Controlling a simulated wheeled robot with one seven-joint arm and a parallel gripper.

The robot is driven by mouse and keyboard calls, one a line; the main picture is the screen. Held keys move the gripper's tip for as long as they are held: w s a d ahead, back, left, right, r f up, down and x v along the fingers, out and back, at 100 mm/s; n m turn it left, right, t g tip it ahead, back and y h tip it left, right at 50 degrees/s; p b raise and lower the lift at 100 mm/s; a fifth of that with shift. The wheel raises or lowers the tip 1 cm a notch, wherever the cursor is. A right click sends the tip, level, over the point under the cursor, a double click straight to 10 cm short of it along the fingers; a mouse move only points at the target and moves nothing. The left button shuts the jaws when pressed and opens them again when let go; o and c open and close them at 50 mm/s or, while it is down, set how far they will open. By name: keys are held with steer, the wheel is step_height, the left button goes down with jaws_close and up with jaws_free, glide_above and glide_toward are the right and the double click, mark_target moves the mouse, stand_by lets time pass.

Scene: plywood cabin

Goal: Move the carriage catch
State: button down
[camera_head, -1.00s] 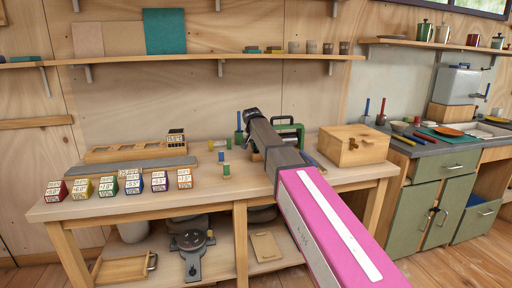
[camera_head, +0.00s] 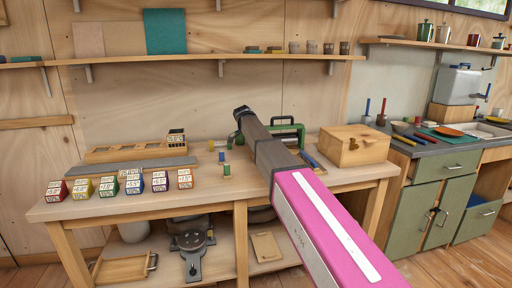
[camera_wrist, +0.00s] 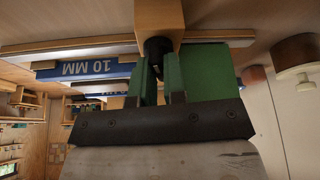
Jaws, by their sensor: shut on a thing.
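In the wrist view my gripper (camera_wrist: 160,88) is shut on a dark round knob (camera_wrist: 157,62), which I take to be the carriage catch. The knob sits against a light wooden block (camera_wrist: 158,18). In the head view my gripper (camera_head: 243,113) is over the back of the workbench, beside a green frame (camera_head: 288,130). My arm hides the catch and much of the device there.
On the workbench (camera_head: 130,208), several coloured blocks (camera_head: 132,183) stand left and a wooden box (camera_head: 352,146) stands right. Small coloured pieces (camera_head: 227,170) lie left of my arm. A shelf (camera_head: 185,58) runs above. The bench's front middle is clear.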

steer(key=shift+m+g, duration=0.4)
steer(key=shift+m, duration=0.6)
steer(key=c, duration=1.2)
jaws_free()
steer(key=v, duration=1)
steer(key=shift+a+r, duration=0.2)
steer(key=shift+r, duration=0.15)
steer(key=shift+s, duration=0.15)
